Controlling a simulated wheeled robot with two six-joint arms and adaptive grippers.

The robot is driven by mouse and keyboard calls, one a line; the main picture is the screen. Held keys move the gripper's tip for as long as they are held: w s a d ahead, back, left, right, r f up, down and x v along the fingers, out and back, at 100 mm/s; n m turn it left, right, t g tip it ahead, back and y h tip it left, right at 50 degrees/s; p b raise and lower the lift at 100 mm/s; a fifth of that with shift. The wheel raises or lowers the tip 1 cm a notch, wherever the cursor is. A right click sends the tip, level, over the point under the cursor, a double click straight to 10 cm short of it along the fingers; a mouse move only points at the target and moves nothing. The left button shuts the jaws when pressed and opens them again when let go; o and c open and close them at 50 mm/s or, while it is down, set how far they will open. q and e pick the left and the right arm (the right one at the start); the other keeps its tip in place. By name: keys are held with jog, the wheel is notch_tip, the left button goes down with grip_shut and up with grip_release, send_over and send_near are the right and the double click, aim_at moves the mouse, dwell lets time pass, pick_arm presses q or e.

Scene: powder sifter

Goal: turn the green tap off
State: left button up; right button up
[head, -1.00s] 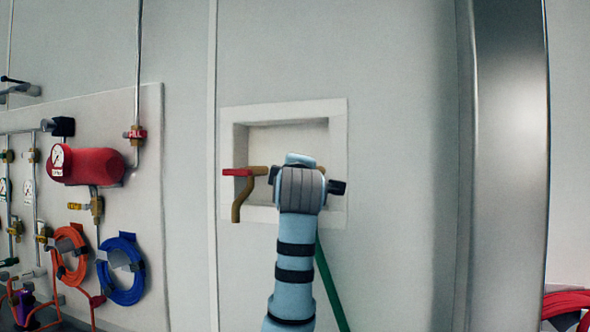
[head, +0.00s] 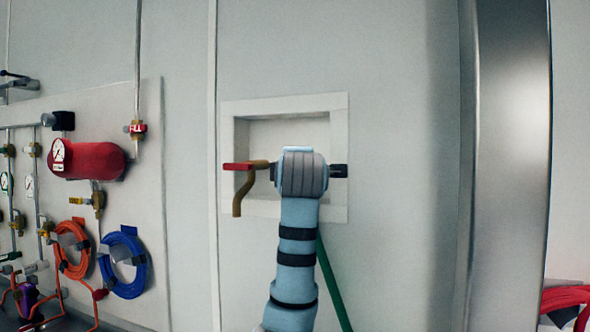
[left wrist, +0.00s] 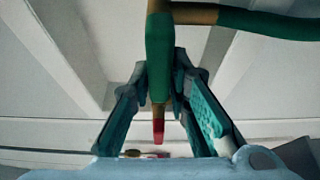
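The green tap's handle (left wrist: 159,50) shows in the left wrist view as a green lever hanging from a brass pipe (left wrist: 195,13). My left gripper (left wrist: 160,82) has its two fingers on either side of this lever, with the tips close against it. In the head view my left arm's wrist (head: 302,172) is in front of the wall recess and hides the green tap and the fingertips. A green hose (head: 333,287) runs down behind the arm. My right gripper is in neither view.
A tap with a red handle (head: 246,166) and a brass spout (head: 243,193) is just left of my wrist. The pale recess frame (head: 285,105) surrounds both. A panel with a red tank (head: 95,160) and coiled hoses is at left, a metal column (head: 510,160) at right.

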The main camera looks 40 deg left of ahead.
pick_arm(q)
jog(key=shift+o, duration=1.3)
jog(key=v, duration=1.2)
jog(key=shift+a, duration=0.1)
